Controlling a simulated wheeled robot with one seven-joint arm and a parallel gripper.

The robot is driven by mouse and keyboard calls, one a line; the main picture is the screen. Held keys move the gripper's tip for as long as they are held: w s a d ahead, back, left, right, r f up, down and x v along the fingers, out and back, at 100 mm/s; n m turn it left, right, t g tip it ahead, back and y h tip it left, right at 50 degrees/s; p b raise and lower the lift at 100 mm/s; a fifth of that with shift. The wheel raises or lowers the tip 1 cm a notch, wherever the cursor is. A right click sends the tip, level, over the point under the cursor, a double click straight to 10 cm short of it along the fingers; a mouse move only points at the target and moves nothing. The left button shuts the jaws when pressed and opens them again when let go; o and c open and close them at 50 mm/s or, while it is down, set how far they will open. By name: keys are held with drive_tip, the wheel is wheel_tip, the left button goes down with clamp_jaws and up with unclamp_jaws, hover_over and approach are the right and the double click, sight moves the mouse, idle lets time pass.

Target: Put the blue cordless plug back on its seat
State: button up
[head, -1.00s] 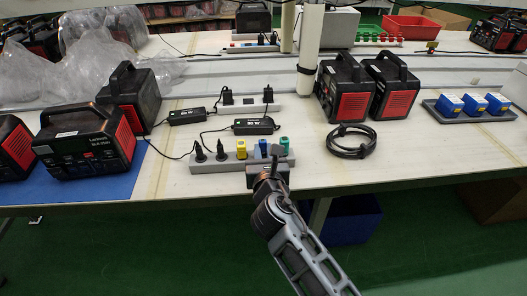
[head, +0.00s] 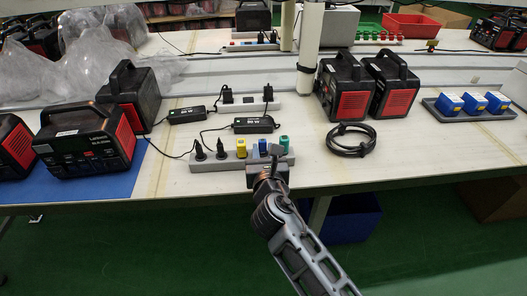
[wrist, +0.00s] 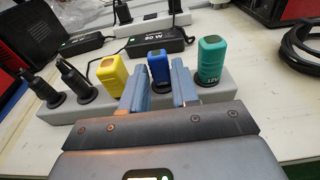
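The blue plug (wrist: 158,66) stands upright between the yellow plug (wrist: 112,74) and the green plug (wrist: 211,59) on the grey power strip (wrist: 62,113). In the head view the blue plug (head: 262,146) shows just beyond my gripper (head: 270,158). In the wrist view my gripper (wrist: 160,88) is open, its two blue-grey fingers apart, with the blue plug seen in the gap between them. The fingers hide part of the strip. I cannot tell whether either finger touches the plug. A dark round base shows under the blue plug; how fully it is seated is unclear.
Two black plugs (head: 210,152) stand at the strip's left end. Black adapters (head: 254,126) with cords lie behind it. A coiled black cable (head: 351,141) lies to the right. Red-and-black power units (head: 88,143) stand left and back right. The bench's front edge is close.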

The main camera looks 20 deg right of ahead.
drive_tip(key=o, duration=0.4)
drive_tip(key=shift+v, duration=3.95)
